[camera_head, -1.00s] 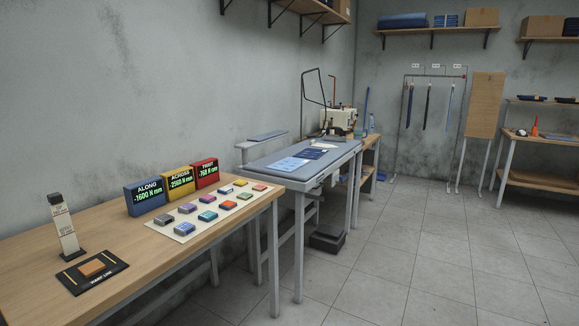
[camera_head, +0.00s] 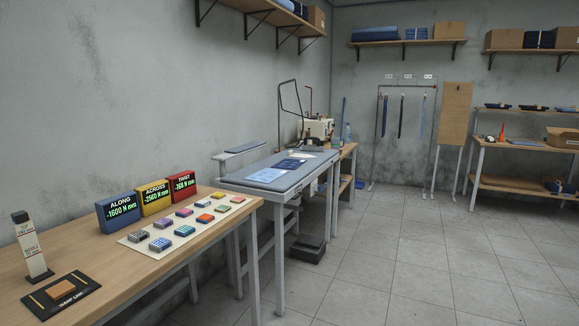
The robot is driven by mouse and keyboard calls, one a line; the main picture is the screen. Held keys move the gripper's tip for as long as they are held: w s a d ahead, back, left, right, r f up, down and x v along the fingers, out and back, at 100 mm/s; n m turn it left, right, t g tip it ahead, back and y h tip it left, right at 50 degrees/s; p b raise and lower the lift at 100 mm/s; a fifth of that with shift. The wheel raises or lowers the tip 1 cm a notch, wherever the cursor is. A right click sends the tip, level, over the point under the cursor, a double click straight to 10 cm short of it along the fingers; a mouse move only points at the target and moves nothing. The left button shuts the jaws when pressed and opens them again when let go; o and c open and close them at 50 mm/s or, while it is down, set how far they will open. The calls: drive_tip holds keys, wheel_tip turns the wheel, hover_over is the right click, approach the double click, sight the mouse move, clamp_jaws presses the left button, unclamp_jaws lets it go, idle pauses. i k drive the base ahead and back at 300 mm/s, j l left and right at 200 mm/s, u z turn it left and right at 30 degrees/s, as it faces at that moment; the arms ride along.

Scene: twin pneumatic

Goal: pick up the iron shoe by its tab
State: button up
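I cannot pick out the iron shoe or its tab with certainty in this view. A grey pressing table (camera_head: 240,183) stands in the middle, with light blue and dark blue flat pieces (camera_head: 267,175) lying on it. A white machine (camera_head: 318,128) stands behind its far end. Small items near the machine are too small to tell apart. My gripper is not in view.
A wooden table (camera_head: 85,240) at the left bears blue, yellow and red displays (camera_head: 155,197), several coloured blocks, a black mat (camera_head: 62,297) and an upright post (camera_head: 33,250). A bench (camera_head: 530,180) stands at far right. The tiled floor (camera_head: 400,260) is open at right.

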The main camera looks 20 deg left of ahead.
sight(291, 152)
drive_tip(key=i+z, duration=0.2)
drive_tip(key=i, duration=1.1)
drive_tip(key=i+l+u, duration=0.15)
drive_tip(key=i, duration=2.15)
drive_tip(key=i+u, duration=0.25)
drive_tip(key=i, duration=0.45)
drive_tip(key=i+l+u, duration=0.25)
drive_tip(key=i, duration=0.4)
drive_tip(key=i+u, duration=0.3)
drive_tip(key=u, duration=0.15)
drive_tip(key=i+u, duration=0.3)
drive_tip(key=u, duration=0.15)
drive_tip(key=i+l+u, duration=0.2)
drive_tip(key=u, duration=0.3)
drive_tip(key=i+l+u, duration=0.3)
drive_tip(key=u, duration=0.15)
drive_tip(key=i+l+u, duration=0.5)
